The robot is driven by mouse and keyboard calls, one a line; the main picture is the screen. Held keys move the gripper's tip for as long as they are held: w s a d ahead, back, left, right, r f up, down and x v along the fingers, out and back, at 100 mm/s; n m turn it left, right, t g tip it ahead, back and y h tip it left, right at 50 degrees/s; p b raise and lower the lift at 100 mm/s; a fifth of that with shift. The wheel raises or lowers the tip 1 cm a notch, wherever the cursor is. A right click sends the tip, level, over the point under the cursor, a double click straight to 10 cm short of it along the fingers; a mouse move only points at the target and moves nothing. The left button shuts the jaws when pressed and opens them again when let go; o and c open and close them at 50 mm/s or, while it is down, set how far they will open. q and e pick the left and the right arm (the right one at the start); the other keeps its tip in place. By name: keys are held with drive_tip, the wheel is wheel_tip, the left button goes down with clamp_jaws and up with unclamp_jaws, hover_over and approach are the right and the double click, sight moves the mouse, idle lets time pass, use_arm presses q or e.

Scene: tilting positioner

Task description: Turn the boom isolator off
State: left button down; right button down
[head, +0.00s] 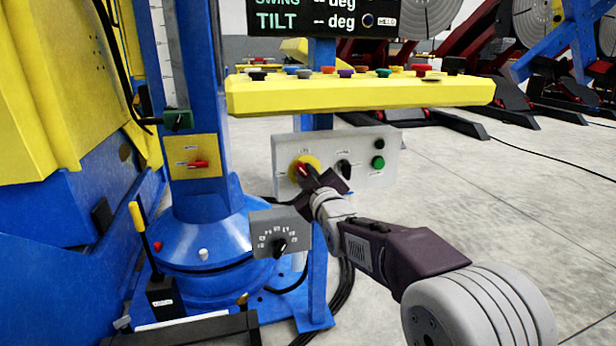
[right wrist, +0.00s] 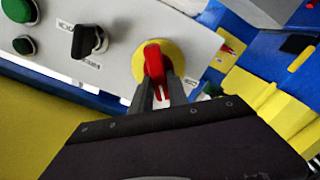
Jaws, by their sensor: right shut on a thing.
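A red rotary handle on a round yellow disc (head: 314,162) sits on the left part of a grey control panel (head: 376,152). My right gripper (head: 306,172) reaches the handle from the front right and is shut on it. In the right wrist view the red handle (right wrist: 154,62) stands between the two fingertips (right wrist: 158,88), with the yellow disc behind. Another red handle (head: 199,164) is on a yellow plate on the blue column. The labels are too small to tell which handle is the boom isolator. My left gripper is not in view.
A grey dial box (head: 280,233) is below left. Open floor lies to the right.

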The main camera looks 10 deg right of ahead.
drive_tip(key=shift+a+f+n, duration=0.1)
drive_tip(key=shift+f+n, duration=0.05)
drive_tip(key=shift+n, duration=1.55)
drive_tip(key=shift+a+f+n, duration=0.1)
drive_tip(key=shift+f+n, duration=0.1)
drive_tip(key=shift+n, duration=1.5)
drive_tip(key=shift+f+n, duration=0.15)
drive_tip(key=shift+n, duration=1.55)
drive_tip(key=c, duration=1.3)
unclamp_jaws()
